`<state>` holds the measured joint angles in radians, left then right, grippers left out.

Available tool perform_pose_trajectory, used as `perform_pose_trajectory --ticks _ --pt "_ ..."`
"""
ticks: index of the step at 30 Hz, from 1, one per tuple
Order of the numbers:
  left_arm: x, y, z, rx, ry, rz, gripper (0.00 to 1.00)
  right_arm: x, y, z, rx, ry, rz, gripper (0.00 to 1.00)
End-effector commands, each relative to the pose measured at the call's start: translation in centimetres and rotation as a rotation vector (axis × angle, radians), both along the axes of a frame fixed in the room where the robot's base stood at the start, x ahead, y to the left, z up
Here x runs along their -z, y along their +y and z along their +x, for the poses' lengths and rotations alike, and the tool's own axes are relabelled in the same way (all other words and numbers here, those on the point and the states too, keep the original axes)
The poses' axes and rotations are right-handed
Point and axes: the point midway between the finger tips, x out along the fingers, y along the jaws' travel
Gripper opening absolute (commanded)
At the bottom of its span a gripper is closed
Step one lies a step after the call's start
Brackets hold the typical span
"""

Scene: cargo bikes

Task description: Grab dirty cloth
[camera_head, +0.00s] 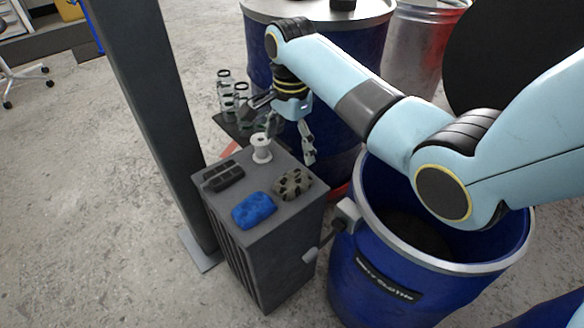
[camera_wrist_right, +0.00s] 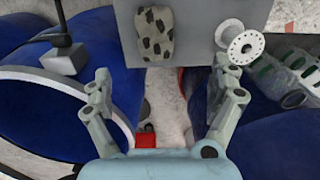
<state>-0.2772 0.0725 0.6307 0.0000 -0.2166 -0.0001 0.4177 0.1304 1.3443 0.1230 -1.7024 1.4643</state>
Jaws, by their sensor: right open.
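The dirty cloth (camera_head: 293,184), a folded grey-beige cloth with dark spots, lies on the right side of the top of a grey cabinet (camera_head: 262,226). It also shows in the right wrist view (camera_wrist_right: 155,36) at the upper middle. My right gripper (camera_head: 289,140) is open and empty over the cabinet's far right edge, apart from the cloth. In the right wrist view its spread fingers (camera_wrist_right: 165,80) stand below the cloth, with the gap between them empty. My left gripper is not in view.
A blue cloth (camera_head: 254,209), a dark block (camera_head: 222,176) and a white spool (camera_head: 261,148) share the cabinet top. An open blue barrel (camera_head: 375,290) with a label stands right of the cabinet, another barrel (camera_head: 262,62) behind. Glass bottles (camera_head: 226,95) stand behind; a dark post (camera_head: 165,120) rises at left.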

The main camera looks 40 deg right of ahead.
Motion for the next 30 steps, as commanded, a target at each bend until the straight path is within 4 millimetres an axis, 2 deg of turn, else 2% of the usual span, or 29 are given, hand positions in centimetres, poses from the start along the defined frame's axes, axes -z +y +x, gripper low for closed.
perform_pose_trajectory --ticks 1,3,8,11,14,20,23,29,30 --pt "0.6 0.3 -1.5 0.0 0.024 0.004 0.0 1.4 0.0 -0.2 0.0 0.005 0.001 0.92" --pt "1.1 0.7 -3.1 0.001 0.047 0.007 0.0 2.7 0.0 -0.2 0.0 0.006 0.001 0.92" --pt "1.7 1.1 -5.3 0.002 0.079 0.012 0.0 4.6 0.0 -0.2 0.0 0.003 0.001 0.92" --pt "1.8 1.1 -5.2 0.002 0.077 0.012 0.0 5.0 0.0 -0.2 -0.001 0.003 0.001 0.92" --pt "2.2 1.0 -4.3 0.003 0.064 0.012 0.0 5.9 -0.1 -0.3 -0.001 0.004 0.001 0.92" --pt "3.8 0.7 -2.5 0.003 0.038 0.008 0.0 9.3 -0.2 -0.8 -0.001 0.005 0.001 0.92" --pt "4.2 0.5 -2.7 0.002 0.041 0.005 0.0 10.1 -0.2 -0.7 -0.001 0.004 0.001 0.92" --pt "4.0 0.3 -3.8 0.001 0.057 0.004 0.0 9.9 -0.2 -0.6 -0.001 0.001 0.0 0.92" --pt "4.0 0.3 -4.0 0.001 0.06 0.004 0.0 9.9 -0.2 -0.6 -0.001 0.001 0.0 0.88"
